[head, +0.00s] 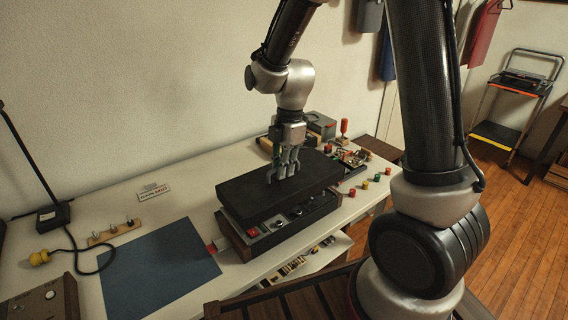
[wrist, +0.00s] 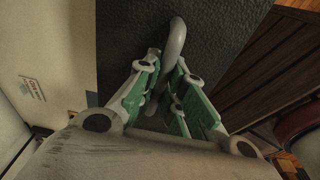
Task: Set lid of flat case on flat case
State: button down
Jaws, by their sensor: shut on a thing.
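The lid of the flat case (head: 310,185) is a flat black slab with a grey handle on top; the lid also shows in the wrist view (wrist: 230,35). My gripper (head: 283,168) is shut on the handle (wrist: 174,45) from above, its green-padded fingers on either side of it in the wrist view (wrist: 160,95). The lid is directly over the flat case (head: 262,237), a low box with wood sides and a panel with a red square and dark knobs. The lid covers the rear of the panel. I cannot tell whether the lid touches the case.
A blue mat (head: 158,270) lies left of the case on the white table (head: 185,195). Hooks on a wooden strip (head: 115,232) and a small sign (head: 153,190) are behind it. Several coloured buttons (head: 364,184) and small parts stand right of the case, near the table edge.

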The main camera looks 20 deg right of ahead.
aim_at(283, 180)
jog(key=shift+f, duration=2.2)
jog(key=shift+f, duration=1.1)
jog(key=c, duration=1.4)
grip_release()
jog(key=shift+c, duration=0.2)
jog(key=r, duration=0.4)
jog(key=d+r, duration=0.1)
jog(key=r, duration=0.7)
jog(key=shift+w+d, duration=0.15)
jog(key=shift+w, duration=0.05)
jog(key=shift+f, duration=0.1)
